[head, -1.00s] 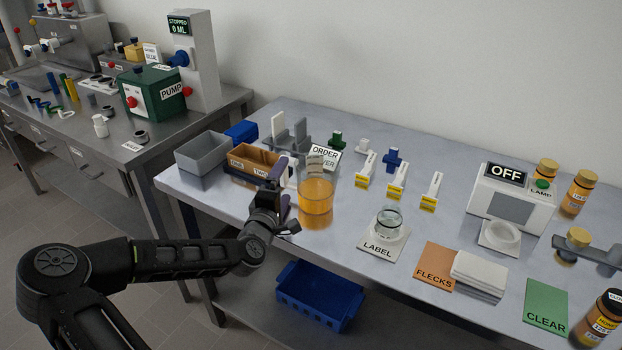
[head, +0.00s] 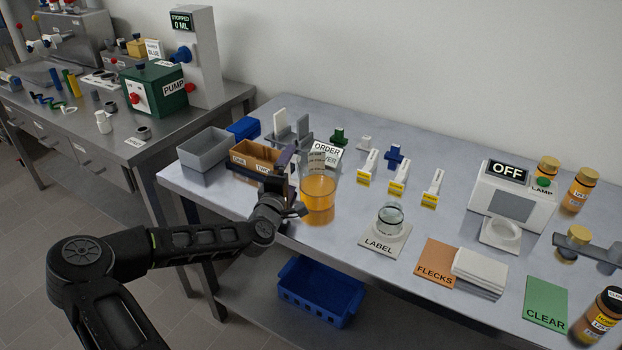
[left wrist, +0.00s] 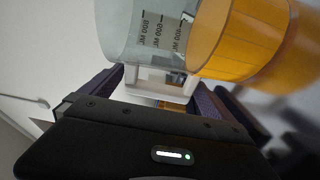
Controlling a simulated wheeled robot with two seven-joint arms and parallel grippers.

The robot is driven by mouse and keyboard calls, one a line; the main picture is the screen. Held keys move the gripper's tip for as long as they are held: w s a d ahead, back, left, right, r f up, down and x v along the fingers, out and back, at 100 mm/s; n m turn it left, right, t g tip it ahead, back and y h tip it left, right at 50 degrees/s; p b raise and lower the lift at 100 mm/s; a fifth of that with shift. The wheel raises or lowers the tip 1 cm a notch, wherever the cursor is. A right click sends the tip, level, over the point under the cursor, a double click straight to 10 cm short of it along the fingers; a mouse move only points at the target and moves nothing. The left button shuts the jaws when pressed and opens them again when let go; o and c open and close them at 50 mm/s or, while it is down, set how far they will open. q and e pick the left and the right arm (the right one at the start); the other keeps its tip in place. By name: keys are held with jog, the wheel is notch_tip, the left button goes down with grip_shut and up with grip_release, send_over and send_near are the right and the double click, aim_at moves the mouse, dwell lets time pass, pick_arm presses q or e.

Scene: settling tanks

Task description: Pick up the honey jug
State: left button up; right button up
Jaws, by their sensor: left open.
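The honey jug (head: 318,192) is a clear measuring jug with amber honey in its lower part, upright near the front left of the grey table. My left gripper (head: 285,165) is open at the jug's left side. In the left wrist view the jug (left wrist: 234,35) appears sideways and close, with volume marks on its clear wall. A pale loop that looks like its handle (left wrist: 150,80) lies between the open purple fingers of the gripper (left wrist: 165,100). I cannot tell whether either finger touches it. My right gripper is not in view.
Just left of the gripper stand an orange-brown divided box (head: 250,158) and a grey bin (head: 205,150). An order card (head: 328,149) stands behind the jug. A label pad with a glass dish (head: 390,217) is to its right. A blue crate (head: 318,292) sits below the table.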

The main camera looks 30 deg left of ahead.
pick_arm(q)
jog(key=x, duration=0.3)
jog(key=shift+w+a, duration=0.1)
jog(key=shift+w, duration=0.1)
jog(key=shift+c, duration=0.4)
jog(key=c, duration=1.8)
notch_tip(320, 180, up, 10)
jog(key=shift+s, duration=0.1)
dwell(0.5)
